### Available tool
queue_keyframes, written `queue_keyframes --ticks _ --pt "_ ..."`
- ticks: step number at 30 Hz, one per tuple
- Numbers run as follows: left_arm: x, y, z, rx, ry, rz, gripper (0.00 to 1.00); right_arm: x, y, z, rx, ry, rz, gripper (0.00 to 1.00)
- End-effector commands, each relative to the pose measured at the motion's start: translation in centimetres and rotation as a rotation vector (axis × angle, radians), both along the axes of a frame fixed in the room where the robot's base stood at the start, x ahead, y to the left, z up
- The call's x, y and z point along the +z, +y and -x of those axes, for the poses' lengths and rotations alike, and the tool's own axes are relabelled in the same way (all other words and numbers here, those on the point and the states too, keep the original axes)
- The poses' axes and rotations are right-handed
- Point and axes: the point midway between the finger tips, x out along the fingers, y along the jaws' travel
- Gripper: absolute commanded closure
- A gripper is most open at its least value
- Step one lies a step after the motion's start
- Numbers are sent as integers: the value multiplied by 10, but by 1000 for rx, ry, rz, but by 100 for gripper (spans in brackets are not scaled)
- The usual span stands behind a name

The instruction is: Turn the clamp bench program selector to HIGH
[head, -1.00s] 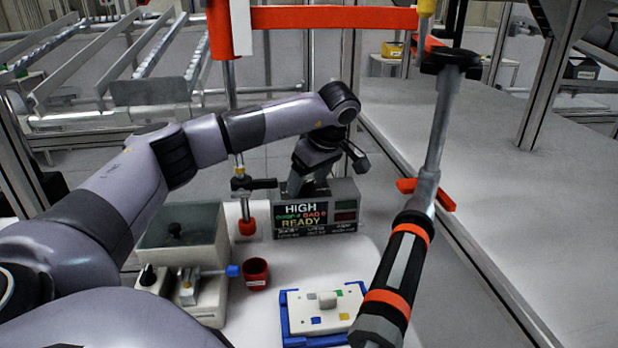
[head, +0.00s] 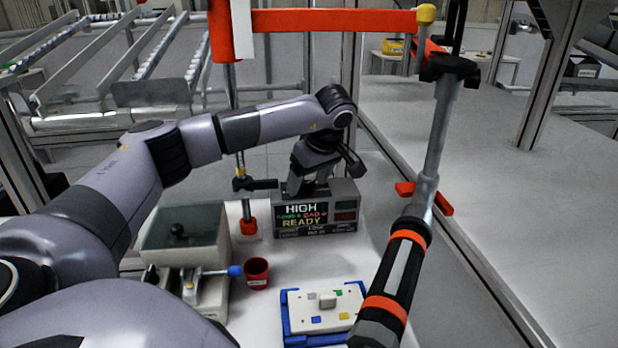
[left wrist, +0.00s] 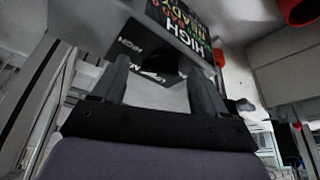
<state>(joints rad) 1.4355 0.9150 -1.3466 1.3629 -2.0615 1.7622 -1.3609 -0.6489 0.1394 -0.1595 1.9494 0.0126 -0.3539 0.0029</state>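The clamp bench display box (head: 316,230) stands on the white bench and reads HIGH and READY. It shows upside down at the top of the left wrist view (left wrist: 185,42). There, a dark selector knob (left wrist: 168,62) sits on a panel with a HIGH label to its left and a partly hidden label below. My left gripper (head: 312,182) is behind and above the display box. In the left wrist view its two fingers (left wrist: 160,82) are apart, on either side of the knob. I cannot tell whether they touch it. My right gripper is not in view.
A blue-framed fixture with a white plate (head: 324,311), a red cup (head: 256,272) and a grey lidded box (head: 185,243) stand in front. A black-and-orange-handled tool (head: 398,275) occupies the right. An orange beam (head: 330,20) crosses above.

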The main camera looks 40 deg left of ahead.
Motion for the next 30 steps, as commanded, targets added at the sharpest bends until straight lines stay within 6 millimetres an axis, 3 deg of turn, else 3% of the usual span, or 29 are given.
queue_keyframes --ticks 9,21,30 --pt "3 -2 0 1 -1 0 28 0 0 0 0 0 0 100" --pt "56 -23 3 0 -2 0 28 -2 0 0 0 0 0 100" --pt "66 -28 5 0 0 0 28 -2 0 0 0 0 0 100"
